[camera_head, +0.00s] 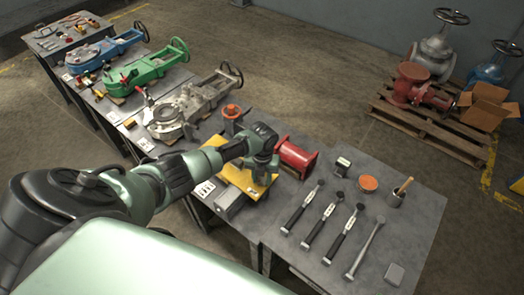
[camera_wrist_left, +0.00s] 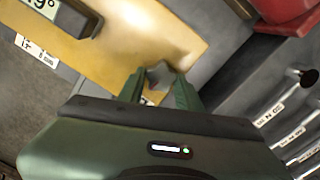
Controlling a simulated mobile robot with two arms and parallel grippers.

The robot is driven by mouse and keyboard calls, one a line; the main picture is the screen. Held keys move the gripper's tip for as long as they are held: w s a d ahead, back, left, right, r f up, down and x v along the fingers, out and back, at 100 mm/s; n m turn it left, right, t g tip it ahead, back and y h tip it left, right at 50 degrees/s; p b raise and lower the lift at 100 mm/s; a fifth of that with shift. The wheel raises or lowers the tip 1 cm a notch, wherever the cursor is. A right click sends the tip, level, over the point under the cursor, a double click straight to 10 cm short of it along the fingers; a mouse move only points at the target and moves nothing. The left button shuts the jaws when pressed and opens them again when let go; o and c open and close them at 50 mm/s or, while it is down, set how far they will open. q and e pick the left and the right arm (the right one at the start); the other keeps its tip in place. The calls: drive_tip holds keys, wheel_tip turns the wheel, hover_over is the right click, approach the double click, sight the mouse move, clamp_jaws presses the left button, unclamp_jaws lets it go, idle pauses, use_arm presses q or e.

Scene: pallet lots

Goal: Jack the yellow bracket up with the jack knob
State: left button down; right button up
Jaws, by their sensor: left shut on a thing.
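The yellow bracket (camera_head: 236,176) is a flat plate on the near side of the grey table; it fills the upper left of the left wrist view (camera_wrist_left: 112,52). My left gripper (camera_head: 262,176) points down over the bracket's right part. In the left wrist view its green fingers (camera_wrist_left: 160,88) are shut on a small grey star-shaped knob (camera_wrist_left: 160,74), which I take for the jack knob. In the head view the knob is hidden by the gripper. How far the bracket is raised cannot be told. My right gripper is not in view.
A grey box (camera_head: 231,203) with a display sits by the bracket's near edge. A red flanged spool (camera_head: 296,156) stands close to the right of the gripper. Several long-handled tools (camera_head: 322,225) lie further right. Silver valve (camera_head: 190,108) and green valve (camera_head: 140,72) stand left.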

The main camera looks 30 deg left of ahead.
sight(262, 180)
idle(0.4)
use_arm(q)
drive_tip(key=c, duration=1)
unclamp_jaws()
drive_tip(key=shift+o, duration=0.2)
drive_tip(key=shift+r, duration=3.9)
drive_tip(key=shift+d, duration=0.1)
